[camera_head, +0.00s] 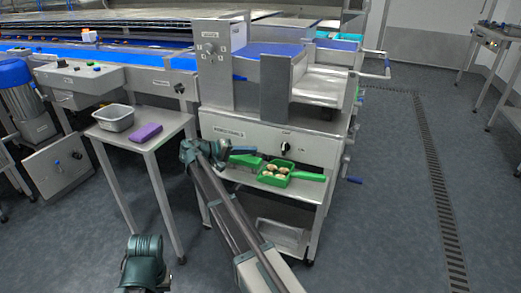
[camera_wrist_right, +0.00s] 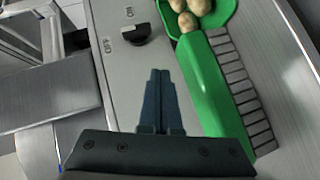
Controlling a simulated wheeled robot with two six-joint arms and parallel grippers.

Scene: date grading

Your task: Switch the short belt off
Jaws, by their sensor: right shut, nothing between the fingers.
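The black rotary knob (camera_head: 285,146) is on the pale front panel of the short belt's machine (camera_head: 262,137), with small labels beside it. It also shows in the right wrist view as a black knob (camera_wrist_right: 135,33) with two labels; I cannot tell which label it points to. My right gripper (camera_head: 250,150) is near the panel, left of the knob. In the wrist view its fingers (camera_wrist_right: 160,75) are shut and empty, apart from the knob.
A green scoop (camera_head: 308,177) holding several pale brown dates (camera_head: 276,171) lies on the shelf below the knob. A side table (camera_head: 165,122) with a grey bin (camera_head: 114,117) and a purple block (camera_head: 146,132) stands left. Open floor lies to the right.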

